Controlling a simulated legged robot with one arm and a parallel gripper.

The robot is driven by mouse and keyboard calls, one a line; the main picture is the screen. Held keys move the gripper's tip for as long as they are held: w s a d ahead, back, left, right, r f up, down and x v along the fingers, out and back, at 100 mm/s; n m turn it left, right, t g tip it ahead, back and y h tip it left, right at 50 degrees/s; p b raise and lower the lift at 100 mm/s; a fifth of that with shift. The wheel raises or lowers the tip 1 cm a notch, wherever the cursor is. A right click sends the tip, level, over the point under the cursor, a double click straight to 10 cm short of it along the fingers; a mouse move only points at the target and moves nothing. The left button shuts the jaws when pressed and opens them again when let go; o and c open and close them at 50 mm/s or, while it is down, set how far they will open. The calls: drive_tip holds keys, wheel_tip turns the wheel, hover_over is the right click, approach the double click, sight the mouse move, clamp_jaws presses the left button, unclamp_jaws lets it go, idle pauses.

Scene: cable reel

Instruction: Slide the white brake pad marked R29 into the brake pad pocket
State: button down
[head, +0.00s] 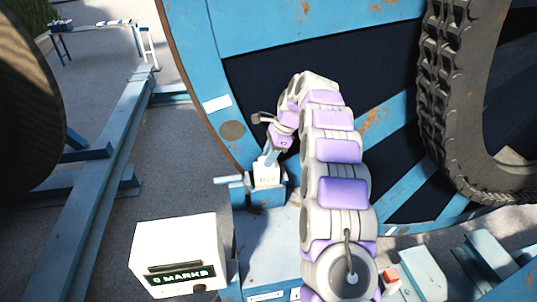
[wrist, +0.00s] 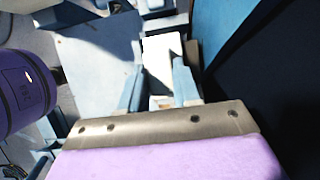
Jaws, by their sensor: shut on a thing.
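The white brake pad (head: 267,177) is upright between the fingers of my gripper (head: 268,159), beside the rim of the big blue reel. Its dark mark is too small to read surely. The pad also shows in the wrist view (wrist: 162,49), between the two blue-grey fingers of my gripper (wrist: 158,72). My gripper is shut on it. A blue bracket (head: 267,197), which looks like the brake pad pocket, is directly below the pad. I cannot tell whether the pad's lower end is inside it.
A blue lever (head: 229,181) sticks out left of the bracket. The blue reel (head: 235,99) rises close behind my arm. A white box with a dark sign (head: 176,244) stands at the lower left. Blue rails (head: 113,135) run along the left. The grey ground between is clear.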

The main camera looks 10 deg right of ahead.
drive_tip(key=shift+f, duration=2.15)
drive_tip(key=shift+s+f+p, duration=0.1)
drive_tip(key=shift+f+p, duration=0.4)
drive_tip(key=shift+f, duration=0.15)
idle(1.5)
drive_tip(key=c, duration=0.7)
unclamp_jaws()
drive_tip(key=shift+c, duration=0.2)
drive_tip(key=shift+r, duration=0.15)
drive_tip(key=b+v, duration=0.1)
drive_tip(key=v, duration=1)
drive_tip(key=shift+d+r, duration=0.15)
drive_tip(key=shift+r, duration=0.2)
